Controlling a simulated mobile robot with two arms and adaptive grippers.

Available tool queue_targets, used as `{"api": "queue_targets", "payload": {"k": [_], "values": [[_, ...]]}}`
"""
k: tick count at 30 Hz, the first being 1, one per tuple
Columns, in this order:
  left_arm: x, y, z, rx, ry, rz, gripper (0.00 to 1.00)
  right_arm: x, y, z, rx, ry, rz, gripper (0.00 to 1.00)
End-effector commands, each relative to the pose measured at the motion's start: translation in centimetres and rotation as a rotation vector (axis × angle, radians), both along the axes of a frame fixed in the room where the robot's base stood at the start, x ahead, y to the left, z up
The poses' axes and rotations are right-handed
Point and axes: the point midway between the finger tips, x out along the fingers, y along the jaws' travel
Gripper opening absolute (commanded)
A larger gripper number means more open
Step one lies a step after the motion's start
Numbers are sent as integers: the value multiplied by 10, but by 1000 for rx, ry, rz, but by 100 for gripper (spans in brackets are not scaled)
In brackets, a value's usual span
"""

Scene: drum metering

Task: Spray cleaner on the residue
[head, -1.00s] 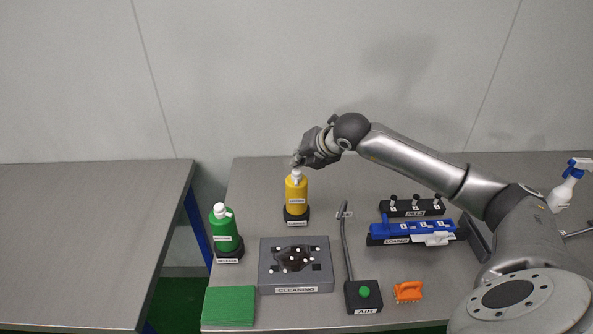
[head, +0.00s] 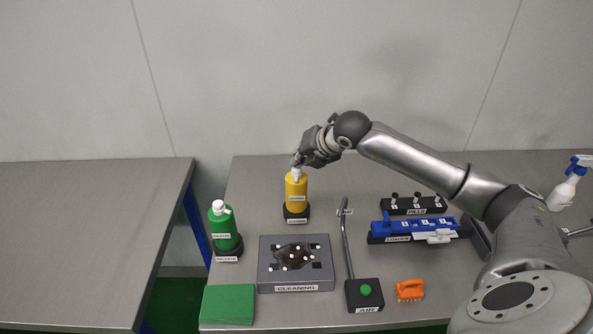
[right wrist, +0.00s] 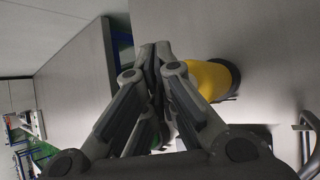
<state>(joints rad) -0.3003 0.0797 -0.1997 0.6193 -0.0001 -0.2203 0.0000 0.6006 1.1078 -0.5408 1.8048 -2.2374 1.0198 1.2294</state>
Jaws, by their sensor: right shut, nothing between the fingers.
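A yellow bottle (head: 296,193) with a white top stands upright on a black base at the middle back of the table. My right gripper (head: 298,162) is shut at the bottle's top; whether it touches the top I cannot tell. In the right wrist view the shut fingers (right wrist: 154,50) overlap the yellow bottle (right wrist: 212,78), which is partly hidden behind them. Dark residue (head: 294,256) with white dots lies on the grey plate labelled CLEANING (head: 264,270), in front of the bottle. My left gripper is not in view.
A green bottle (head: 222,228) stands at left, with a green cloth (head: 228,305) in front. An air nozzle box (head: 375,295) and an orange brush (head: 410,290) are right of the plate. A blue loader (head: 400,228) and a spray bottle (head: 563,193) are farther right. The left table (head: 80,240) is bare.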

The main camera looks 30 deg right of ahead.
Motion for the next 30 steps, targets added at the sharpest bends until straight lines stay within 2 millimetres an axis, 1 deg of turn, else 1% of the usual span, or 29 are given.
{"api": "queue_targets", "payload": {"k": [23, 30], "values": [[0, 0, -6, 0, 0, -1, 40, 0, 0, -4, 0, 1, 1, 0], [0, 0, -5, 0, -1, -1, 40, 0, 0, -1, 1, 0, 1, 0]]}}
